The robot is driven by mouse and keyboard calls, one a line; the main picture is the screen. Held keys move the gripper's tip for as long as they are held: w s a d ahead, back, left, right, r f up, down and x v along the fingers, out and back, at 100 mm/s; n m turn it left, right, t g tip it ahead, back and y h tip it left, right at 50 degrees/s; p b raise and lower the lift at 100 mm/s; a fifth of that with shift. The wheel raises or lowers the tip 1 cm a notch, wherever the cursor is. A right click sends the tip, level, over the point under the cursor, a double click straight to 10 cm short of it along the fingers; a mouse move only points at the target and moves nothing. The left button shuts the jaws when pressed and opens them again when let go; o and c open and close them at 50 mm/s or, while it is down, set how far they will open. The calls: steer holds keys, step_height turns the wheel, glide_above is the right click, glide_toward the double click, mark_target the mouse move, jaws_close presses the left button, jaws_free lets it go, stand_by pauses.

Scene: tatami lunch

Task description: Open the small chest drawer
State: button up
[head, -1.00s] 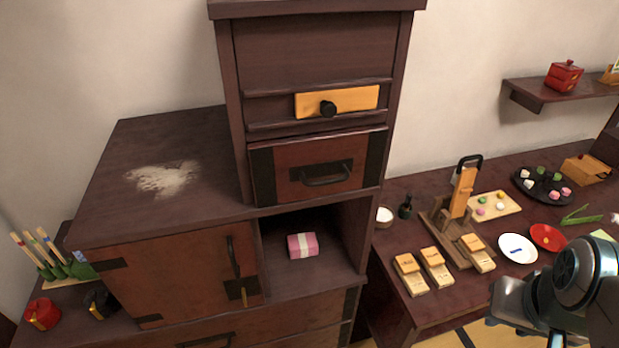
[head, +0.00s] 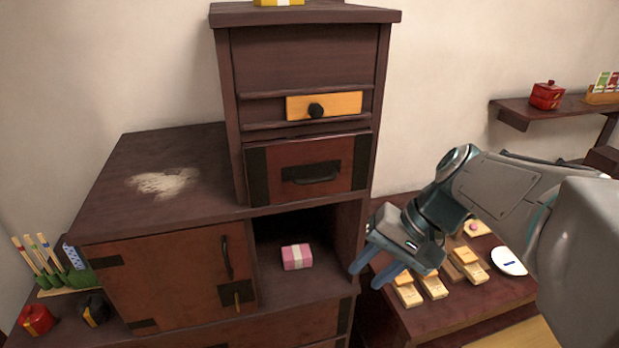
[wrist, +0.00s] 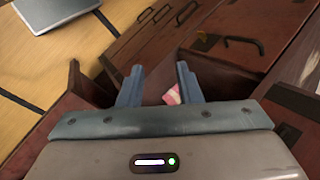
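The dark wooden chest (head: 305,58) stands at centre in the head view. I cannot tell which is the small chest drawer. My gripper (head: 371,272) is open and empty, to the right of the open shelf compartment and below the drawers. In the wrist view its two blue fingers (wrist: 158,88) are spread apart.
A pink wrapped box (head: 297,257) sits in the open compartment; it also shows between the fingers in the wrist view (wrist: 172,96). A closed cabinet door (head: 180,275) is left of it. The low table (head: 440,312) with wooden pieces lies beneath my arm. The cabinet top is free apart from white powder.

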steer(key=w+r+m+y+b, duration=0.1)
steer(key=w+r+y+b, duration=0.1)
steer(key=w+y, duration=0.35)
steer(key=t+y+b, duration=0.1)
steer(key=y+b, duration=0.1)
steer(key=y, duration=0.4)
glide_toward(325, 181)
steer(key=shift+h, duration=0.25)
steer(key=a, duration=0.4)
steer(key=a+p, duration=0.1)
steer(key=a, duration=0.2)
steer(key=w+a+p, duration=0.1)
steer(key=a, duration=0.3)
steer(key=shift+a+f, duration=0.1)
steer(key=shift+a, duration=0.2)
jaws_close()
